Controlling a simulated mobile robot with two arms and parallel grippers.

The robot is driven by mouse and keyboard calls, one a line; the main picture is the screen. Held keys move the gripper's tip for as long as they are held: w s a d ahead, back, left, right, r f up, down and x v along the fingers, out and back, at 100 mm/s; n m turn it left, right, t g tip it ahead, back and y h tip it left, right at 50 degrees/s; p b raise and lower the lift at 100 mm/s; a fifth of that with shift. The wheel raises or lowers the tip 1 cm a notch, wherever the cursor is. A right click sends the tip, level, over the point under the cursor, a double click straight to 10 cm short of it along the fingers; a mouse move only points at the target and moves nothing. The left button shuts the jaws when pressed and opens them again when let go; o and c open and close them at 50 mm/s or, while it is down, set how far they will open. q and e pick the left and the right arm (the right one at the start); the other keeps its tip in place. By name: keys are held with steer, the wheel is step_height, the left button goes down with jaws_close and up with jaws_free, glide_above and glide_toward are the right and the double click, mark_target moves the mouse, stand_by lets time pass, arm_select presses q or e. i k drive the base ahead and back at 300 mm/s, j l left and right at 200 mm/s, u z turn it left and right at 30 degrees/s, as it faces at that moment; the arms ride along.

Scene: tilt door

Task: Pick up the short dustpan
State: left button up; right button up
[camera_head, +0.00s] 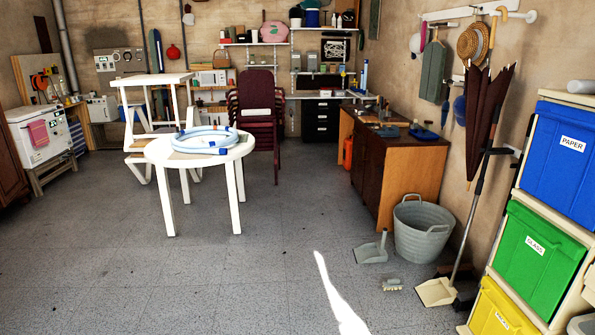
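The short dustpan (371,252) is grey with a short upright handle. It lies on the floor just left of a grey bucket, in front of the brown wooden cabinet. A second, cream dustpan (437,291) with a long dark handle stands farther right, leaning up toward the right wall. Neither of my grippers shows in the head view.
The grey bucket (421,228) stands close to the short dustpan's right side. Colored recycling bins (540,262) stand at the right. A round white table (198,152) is at left. The middle floor is clear.

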mark_target(374, 252)
steer(key=i+z, duration=0.1)
steer(key=i, duration=0.5)
steer(key=i+z, duration=0.15)
steer(key=i, duration=0.45)
steer(key=i+j+z, duration=0.1)
steer(key=i, duration=0.5)
steer(key=i+j+z, duration=0.1)
steer(key=i, duration=0.5)
steer(key=i+z, duration=0.15)
steer(key=i, duration=0.45)
steer(key=i+z, duration=0.15)
steer(key=i, duration=0.45)
steer(key=i+j+z, duration=0.1)
steer(key=i, duration=0.45)
steer(key=i+j+z, duration=0.15)
steer(key=i, duration=0.45)
